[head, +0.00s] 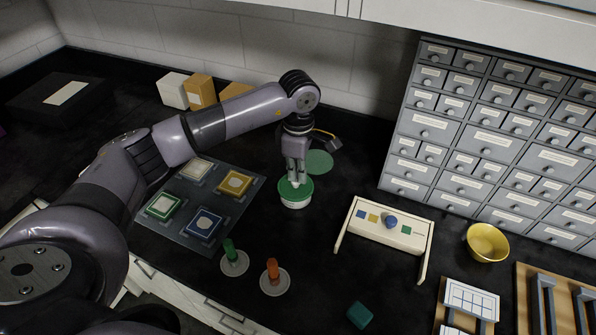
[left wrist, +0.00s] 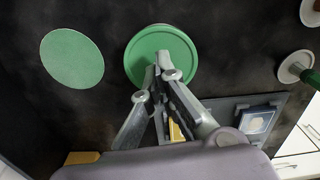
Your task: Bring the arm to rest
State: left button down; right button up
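My left arm reaches in from the left, and its gripper (head: 294,181) points down at the green lid (head: 296,188) of a round white container (head: 295,204) on the black counter. In the left wrist view the two fingertips (left wrist: 158,74) come close together over the middle of the green lid (left wrist: 184,47). Whether they grip a knob there or are just clear of it is hidden. The lid looks level on the container. My right gripper is in neither view.
A flat green disc (head: 319,162) lies behind the container. A grey tray with coloured squares (head: 184,226) is to the left. Green (head: 230,250) and orange (head: 272,268) pegs stand in front. A cream stand (head: 383,238), yellow bowl (head: 487,243) and drawer cabinet (head: 490,130) are to the right.

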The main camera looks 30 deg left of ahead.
pick_arm(q)
jog(key=shift+r, duration=0.15)
jog(key=shift+r+p, duration=1.75)
jog(key=shift+r, duration=1.65)
jog(key=shift+f, duration=0.1)
